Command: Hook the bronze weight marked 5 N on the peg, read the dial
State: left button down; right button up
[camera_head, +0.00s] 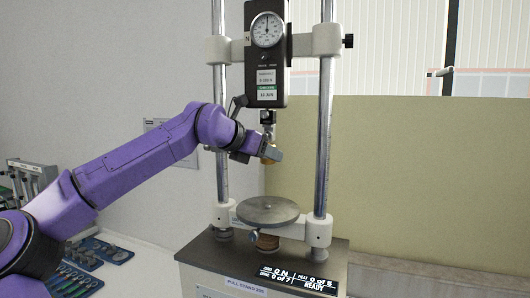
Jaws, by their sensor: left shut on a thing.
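The round white dial (267,30) is on the face of a black force gauge (266,88); its needle points about straight up. The hook or peg fitting (267,118) hangs under the gauge. My left gripper (270,154) is just below that fitting, shut on a small bronze weight (265,159). The jaws hide most of the weight, and its 5 N marking cannot be read. I cannot tell whether the weight touches the peg. My right gripper is out of view.
The test stand has two steel columns (325,120) and a round grey plate (267,210) below the gripper. A display (293,278) on the base reads 0 N and READY. Blue trays (90,262) with metal parts lie at the lower left. A beige partition (420,180) stands behind right.

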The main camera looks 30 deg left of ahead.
pick_arm(q)
jog(key=shift+r, duration=0.1)
jog(key=shift+c, duration=2.3)
grip_release()
jog(key=shift+s, duration=0.35)
jog(key=b+v, duration=0.4)
jog(key=v, duration=0.6)
jog(key=shift+r, duration=0.1)
